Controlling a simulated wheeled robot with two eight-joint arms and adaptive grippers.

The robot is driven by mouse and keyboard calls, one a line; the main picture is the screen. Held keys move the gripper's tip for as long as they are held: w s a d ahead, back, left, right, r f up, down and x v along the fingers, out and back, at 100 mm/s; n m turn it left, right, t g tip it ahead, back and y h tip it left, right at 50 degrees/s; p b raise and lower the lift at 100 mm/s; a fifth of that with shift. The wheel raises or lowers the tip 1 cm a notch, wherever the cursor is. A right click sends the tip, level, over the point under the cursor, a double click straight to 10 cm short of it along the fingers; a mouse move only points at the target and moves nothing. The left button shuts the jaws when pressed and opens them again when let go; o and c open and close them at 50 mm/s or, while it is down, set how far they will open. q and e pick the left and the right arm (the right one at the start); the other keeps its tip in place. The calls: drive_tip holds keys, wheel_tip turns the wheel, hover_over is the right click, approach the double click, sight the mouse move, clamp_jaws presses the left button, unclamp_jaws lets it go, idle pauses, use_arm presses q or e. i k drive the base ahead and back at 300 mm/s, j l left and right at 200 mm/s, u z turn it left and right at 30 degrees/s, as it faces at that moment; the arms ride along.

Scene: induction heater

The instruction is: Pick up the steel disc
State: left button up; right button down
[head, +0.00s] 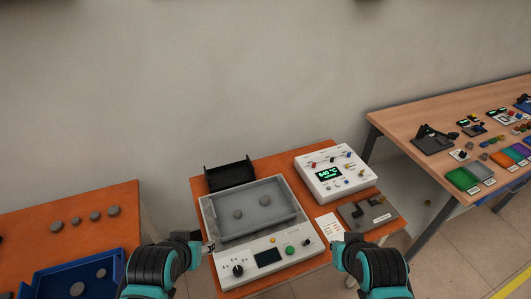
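Several small grey discs are in view, and I cannot tell which are steel. A row of grey discs (95,216) lies on the orange table at the left. More grey discs (101,273) lie in a blue tray (118,262) in front of that row. Two grey discs (238,214) lie apart inside the translucent tray (285,187) on the induction heater (303,263). My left gripper (209,246) is at the heater's left front edge, clear of the discs. My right gripper (343,240) is right of the heater. Both gripper openings are too small and partly hidden to judge.
A black open holder (229,174) stands behind the heater. A white display unit (335,172) reads about 640 °C. A grey plate with fittings (368,213) and a white card (328,226) lie at the right. Another wooden table (415,110) carries many parts. A wall stands behind.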

sight(264, 200)
drive_tip(key=l, duration=0.65)
drive_tip(key=i+l+u, duration=0.1)
drive_tip(key=i+l, duration=0.2)
drive_tip(key=i+l+u, duration=0.1)
drive_tip(key=i+l, duration=0.15)
drive_tip(key=l, duration=0.2)
drive_tip(key=i, duration=0.3)
drive_tip(key=u, duration=0.05)
